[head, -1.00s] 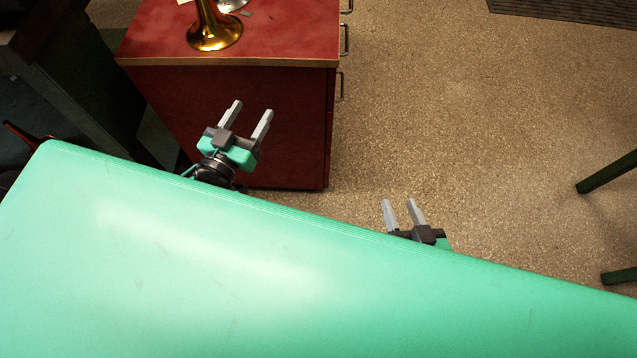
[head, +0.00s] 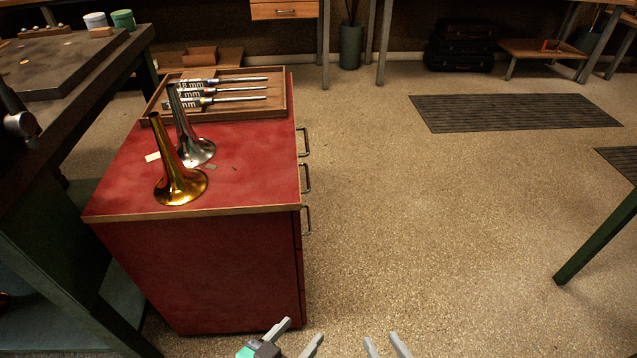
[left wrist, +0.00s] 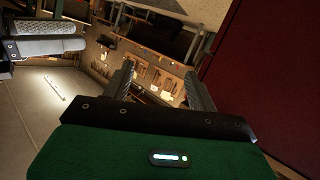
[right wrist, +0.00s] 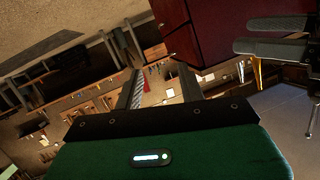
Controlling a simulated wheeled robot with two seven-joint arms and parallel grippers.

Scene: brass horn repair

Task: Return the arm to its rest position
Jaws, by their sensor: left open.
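My left gripper (head: 301,331) is at the bottom edge of the head view, in front of the red cabinet's lower right corner. Its two grey fingers are apart with nothing between them. My right gripper (head: 384,343) is just to its right, over the floor. Only its fingertips show there, spread and empty. The left wrist view shows the left fingers (left wrist: 161,82) apart, with no object between them. The right wrist view shows the right fingers (right wrist: 159,88) apart and empty too. Most of both arms is out of the head view.
A red cabinet (head: 230,270) stands ahead left. On it are a brass bell (head: 181,186), a silver bell (head: 197,150) and a wooden tray (head: 277,112) of several labelled tools. A dark workbench (head: 70,85) is at left. A green table leg (head: 600,240) is at right. The middle floor is clear.

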